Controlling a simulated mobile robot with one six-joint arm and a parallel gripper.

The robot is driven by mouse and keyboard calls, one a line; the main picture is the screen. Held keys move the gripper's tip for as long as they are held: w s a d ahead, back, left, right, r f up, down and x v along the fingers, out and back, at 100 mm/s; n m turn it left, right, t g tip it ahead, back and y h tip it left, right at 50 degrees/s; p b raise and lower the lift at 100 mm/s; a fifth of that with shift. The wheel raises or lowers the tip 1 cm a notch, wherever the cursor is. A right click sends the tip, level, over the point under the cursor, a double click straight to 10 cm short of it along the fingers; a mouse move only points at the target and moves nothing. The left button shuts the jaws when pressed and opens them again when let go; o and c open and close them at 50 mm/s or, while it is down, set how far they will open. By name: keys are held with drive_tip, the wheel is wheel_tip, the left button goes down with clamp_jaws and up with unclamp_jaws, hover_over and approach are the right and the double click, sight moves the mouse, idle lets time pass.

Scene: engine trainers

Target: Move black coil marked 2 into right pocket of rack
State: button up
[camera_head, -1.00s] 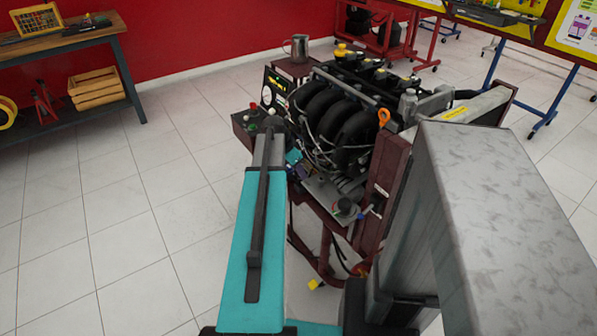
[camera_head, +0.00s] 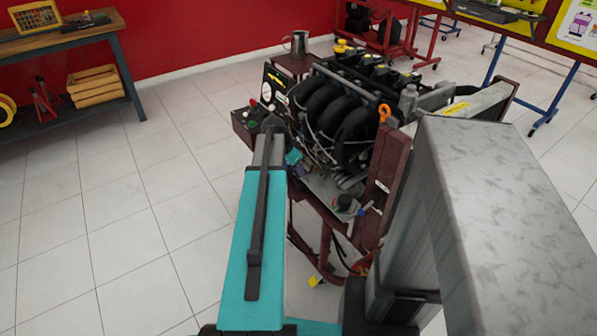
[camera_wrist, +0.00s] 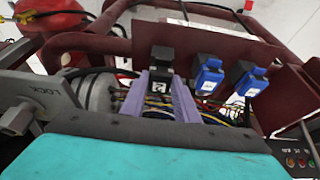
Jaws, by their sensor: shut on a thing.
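In the wrist view, a black coil (camera_wrist: 161,64) with a white label stands between the two purple fingers of my gripper (camera_wrist: 168,94). The fingers are shut on it; its lower part is partly hidden between them. The mark on the label looks like a 2 but is small. Two blue coils (camera_wrist: 208,74) with white labels stand to its right, by a maroon frame bar. In the head view my gripper is small and mostly hidden by my arm, low in front of the engine. I cannot clearly make out the rack or its right pocket.
The engine (camera_head: 345,110) sits on a maroon stand (camera_head: 383,180). Maroon tubes (camera_wrist: 90,43) and loose wires (camera_wrist: 215,118) lie close around my gripper. A metal jug (camera_head: 298,43) stands behind. A workbench (camera_head: 60,40) is at far left. The tiled floor at left is clear.

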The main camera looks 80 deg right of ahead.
drive_tip(key=shift+f+b, duration=0.35)
drive_tip(key=shift+f, duration=0.35)
idle(0.5)
drive_tip(key=o, duration=1.6)
drive_tip(key=shift+c, duration=0.2)
drive_tip(key=shift+r+p, duration=0.95)
drive_tip(key=shift+r, duration=0.65)
drive_tip(key=shift+r+p, duration=1.3)
drive_tip(key=shift+r, duration=1.1)
